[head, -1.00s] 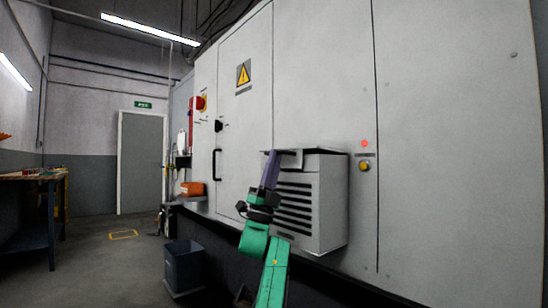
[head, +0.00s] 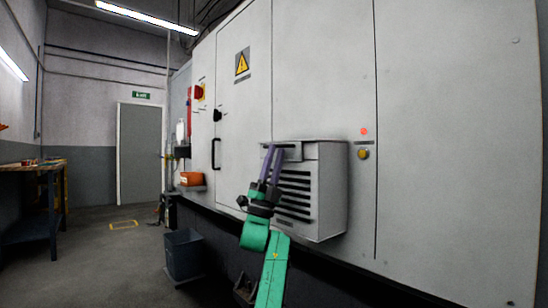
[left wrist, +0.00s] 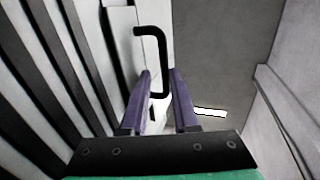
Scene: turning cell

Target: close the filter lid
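The filter box (head: 331,195) is a pale grey housing with dark louvre slots, fixed to the front of the big cabinet. Its lid (head: 295,151) is at the top edge and now looks flat against the box; I cannot tell whether it is fully shut. My left gripper (head: 272,158) is in front of the box's upper left part, just by the lid's left end. Its two purple fingers stand apart with nothing between them. The left wrist view also shows the open fingers (left wrist: 160,92), with louvres to their left. My right gripper is not in view.
A black door handle (head: 214,154) is on the cabinet left of the box; it appears beyond the fingers in the left wrist view (left wrist: 152,33). A yellow button (head: 363,154) and red light are right of the box. A grey bin (head: 184,254) stands on the floor below.

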